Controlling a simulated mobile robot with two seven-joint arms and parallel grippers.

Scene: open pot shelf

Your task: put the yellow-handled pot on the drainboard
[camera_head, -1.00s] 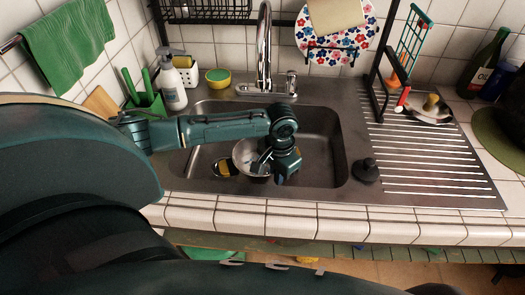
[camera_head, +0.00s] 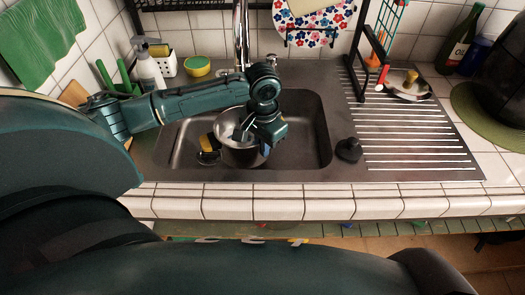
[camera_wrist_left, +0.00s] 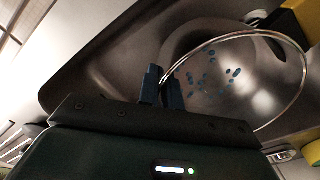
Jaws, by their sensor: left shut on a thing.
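The metal pot (camera_head: 229,122) with a yellow handle (camera_head: 207,144) is over the sink basin (camera_head: 303,140). My left gripper (camera_head: 262,150) is shut on the pot's right side. In the left wrist view, my left gripper's blue fingers (camera_wrist_left: 165,90) pinch the pot's thin rim (camera_wrist_left: 303,75). Blue specks show inside the pot, and a yellow piece (camera_wrist_left: 302,18) is at the top right. The gap between the pot's bottom and the basin floor is hard to judge. The ribbed drainboard (camera_head: 405,142) is right of the basin. My right gripper is not in view.
A small pan (camera_head: 408,88) lies at the drainboard's back, beside a black rack post (camera_head: 352,65). A black stopper (camera_head: 348,149) sits between basin and drainboard. The faucet (camera_head: 240,40) rises behind the basin. The drainboard's front and middle are clear.

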